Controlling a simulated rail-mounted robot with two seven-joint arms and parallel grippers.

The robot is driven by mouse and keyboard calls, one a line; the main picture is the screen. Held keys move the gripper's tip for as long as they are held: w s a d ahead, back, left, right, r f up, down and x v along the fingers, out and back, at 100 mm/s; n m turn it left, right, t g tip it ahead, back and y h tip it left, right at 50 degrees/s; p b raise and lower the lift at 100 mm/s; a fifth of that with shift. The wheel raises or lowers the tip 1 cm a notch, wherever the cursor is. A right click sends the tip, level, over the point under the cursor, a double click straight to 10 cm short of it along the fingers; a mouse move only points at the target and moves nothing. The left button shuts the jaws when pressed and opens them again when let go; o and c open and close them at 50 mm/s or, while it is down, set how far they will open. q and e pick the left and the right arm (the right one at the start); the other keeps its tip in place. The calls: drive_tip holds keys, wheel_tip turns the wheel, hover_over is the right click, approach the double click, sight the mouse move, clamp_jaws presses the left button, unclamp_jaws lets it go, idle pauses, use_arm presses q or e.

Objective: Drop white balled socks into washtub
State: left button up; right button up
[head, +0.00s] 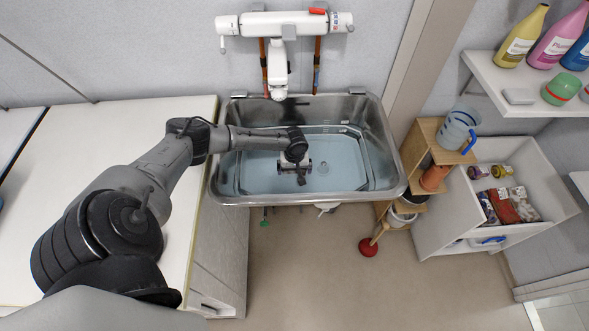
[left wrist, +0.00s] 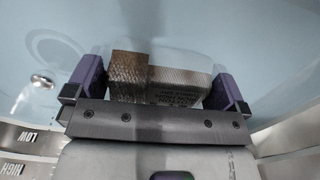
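My left gripper (head: 294,168) hangs over the washtub (head: 240,199), above its pale blue inside. In the left wrist view its two purple fingers (left wrist: 160,85) stand wide apart. A textured bundle (left wrist: 180,82) fills the space between them, brown at its left end and whitish and ribbed at its right, with small print. I cannot tell for certain whether it is the white balled socks. In the head view only a small dark bit shows beneath the gripper. My right gripper is not in view.
A white tap unit (head: 284,25) is on the wall behind the tub. A white counter (head: 100,150) adjoins its left side. Bottles (head: 522,35) stand on a shelf.

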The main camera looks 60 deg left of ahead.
use_arm(q)
drive_tip(key=shift+r, duration=0.55)
wheel_tip(320, 180, up, 6)
drive_tip(key=shift+r+p, duration=0.15)
drive_tip(key=shift+p, duration=0.8)
drive_tip(key=shift+r, duration=0.65)
